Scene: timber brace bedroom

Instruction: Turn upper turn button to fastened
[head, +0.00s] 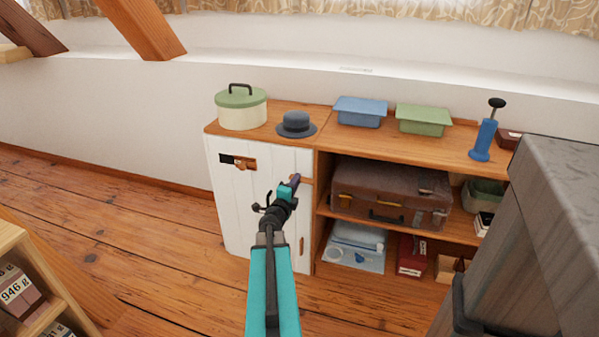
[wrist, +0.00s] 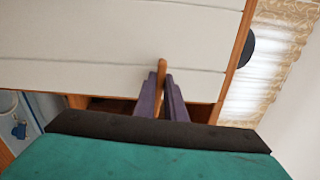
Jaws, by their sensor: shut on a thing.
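The white planked cabinet door (head: 252,195) is at the left of the wooden cabinet and looks closed. The upper turn button (wrist: 161,67) is a small wooden bar, seen in the wrist view between the two purple fingers of my gripper (wrist: 162,98). Its rounded tip lies over the white door; the rest is partly hidden by the fingers. My gripper is shut on it. In the head view my gripper (head: 294,181) is at the door's upper right edge and hides most of the button. The lower turn button (head: 302,245) stands upright near the door's lower right edge.
A black plate with a wooden knob (head: 240,163) is at the door's upper left. A hat (head: 296,124) and a green-lidded pot (head: 241,107) stand on top. Open shelves with a brown suitcase (head: 390,192) are to the right. A grey block (head: 520,240) fills the right foreground.

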